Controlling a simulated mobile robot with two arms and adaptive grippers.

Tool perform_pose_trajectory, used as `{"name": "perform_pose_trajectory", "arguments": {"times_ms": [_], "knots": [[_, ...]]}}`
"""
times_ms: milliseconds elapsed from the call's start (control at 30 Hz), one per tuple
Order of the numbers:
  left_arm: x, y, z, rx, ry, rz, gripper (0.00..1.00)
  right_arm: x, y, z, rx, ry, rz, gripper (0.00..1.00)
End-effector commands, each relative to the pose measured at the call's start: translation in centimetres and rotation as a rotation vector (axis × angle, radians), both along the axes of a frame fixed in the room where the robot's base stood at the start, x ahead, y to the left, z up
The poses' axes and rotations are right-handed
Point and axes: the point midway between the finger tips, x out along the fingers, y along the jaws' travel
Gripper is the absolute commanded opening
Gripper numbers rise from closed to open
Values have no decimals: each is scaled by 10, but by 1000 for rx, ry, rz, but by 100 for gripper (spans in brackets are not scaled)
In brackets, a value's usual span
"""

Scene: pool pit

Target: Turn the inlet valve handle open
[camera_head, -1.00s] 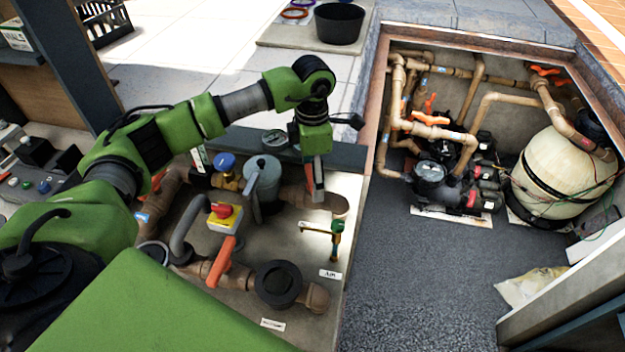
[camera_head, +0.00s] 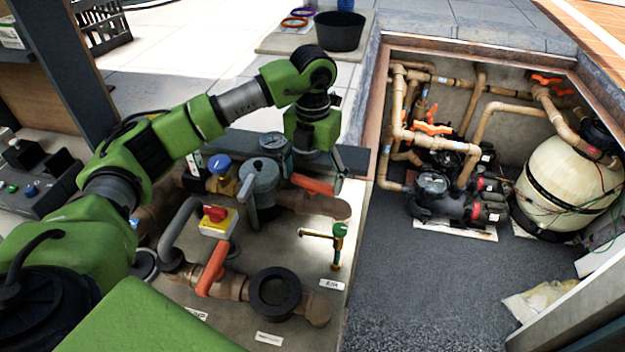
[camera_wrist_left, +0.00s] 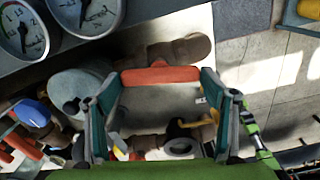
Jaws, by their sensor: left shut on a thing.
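An orange valve handle (camera_head: 312,185) lies along a brown pipe at the back of the pipe board. It also shows in the left wrist view (camera_wrist_left: 160,75), spanning the gap between my fingers. My left gripper (camera_head: 316,172) is shut on this handle from above, a finger at each end. In the left wrist view the gripper (camera_wrist_left: 160,82) has its fingers well apart with the handle between the tips. The valve body under the handle is mostly hidden. A second orange handle (camera_head: 212,268) sits on the front pipe, tilted, away from the gripper.
A grey pump or filter body (camera_head: 262,185), a red-and-yellow switch (camera_head: 217,220) and a green-topped tap (camera_head: 340,230) stand close by. Gauges (camera_wrist_left: 85,12) show in the wrist view. The sunken pit (camera_head: 400,270) with pump and tank (camera_head: 560,180) lies to the right.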

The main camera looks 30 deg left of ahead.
Motion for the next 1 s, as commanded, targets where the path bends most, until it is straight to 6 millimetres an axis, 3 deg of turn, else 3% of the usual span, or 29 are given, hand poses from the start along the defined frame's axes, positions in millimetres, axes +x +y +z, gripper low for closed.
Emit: {"name": "perform_pose_trajectory", "arguments": {"times_ms": [400,967,1000], "knots": [[1,1,1,0,-3,197,55,0,-2,-9,-2,1,1,24],[1,1,2,0,-4,229,55,0,-4,-9,-4,0,1,24],[1,1,2,0,-4,229,81,0,-4,-9,-4,0,1,24]]}}
